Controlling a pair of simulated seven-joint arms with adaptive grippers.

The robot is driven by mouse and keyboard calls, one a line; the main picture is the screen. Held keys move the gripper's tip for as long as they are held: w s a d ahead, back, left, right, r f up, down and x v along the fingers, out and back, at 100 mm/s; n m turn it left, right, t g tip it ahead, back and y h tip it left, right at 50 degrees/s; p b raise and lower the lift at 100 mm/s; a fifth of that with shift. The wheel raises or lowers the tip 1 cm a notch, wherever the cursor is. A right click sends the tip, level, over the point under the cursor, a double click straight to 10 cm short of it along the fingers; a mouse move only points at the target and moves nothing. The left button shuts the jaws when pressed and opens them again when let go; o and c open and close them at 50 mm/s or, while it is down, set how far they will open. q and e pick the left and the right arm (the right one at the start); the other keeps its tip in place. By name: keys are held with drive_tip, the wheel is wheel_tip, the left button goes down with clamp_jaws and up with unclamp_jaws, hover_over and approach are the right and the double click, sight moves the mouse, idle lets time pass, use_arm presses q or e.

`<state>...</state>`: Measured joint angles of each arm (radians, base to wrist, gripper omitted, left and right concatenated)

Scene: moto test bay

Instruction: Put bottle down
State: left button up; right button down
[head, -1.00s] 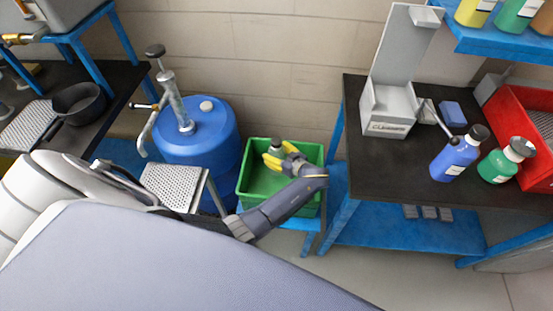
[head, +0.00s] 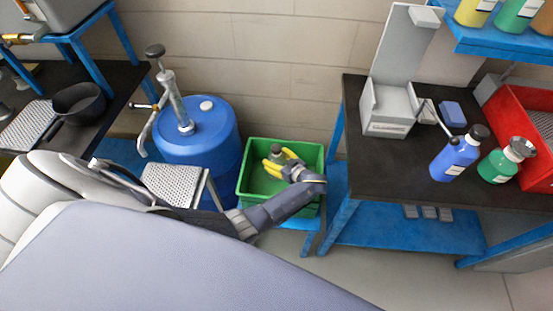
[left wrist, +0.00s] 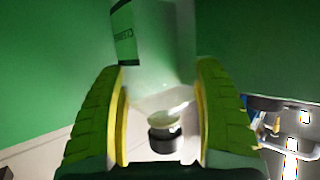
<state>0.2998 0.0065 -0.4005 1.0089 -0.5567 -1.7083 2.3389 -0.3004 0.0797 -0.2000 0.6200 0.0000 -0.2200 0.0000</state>
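The bottle (left wrist: 158,45) is pale and see-through with a dark cap and a partly visible dark-edged label. In the left wrist view it stands between the two yellow-green fingers of my left gripper (left wrist: 162,85), which close on its sides. My right gripper is out of view.
A blue drum (head: 200,150) with a pump stands left of the crate. A perforated metal step (head: 172,184) is in front of it. At right, a black-topped bench (head: 400,165) holds a grey holder, a blue bottle (head: 455,158), a green bottle (head: 500,165) and a red bin (head: 527,110).

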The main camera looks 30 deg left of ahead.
sight(282, 162)
use_arm(q)
drive_tip(key=o, duration=0.4)
drive_tip(key=shift+o, duration=0.2)
drive_tip(key=shift+r, duration=0.15)
drive_tip(key=shift+v, duration=3.75)
drive_tip(key=shift+r, duration=0.1)
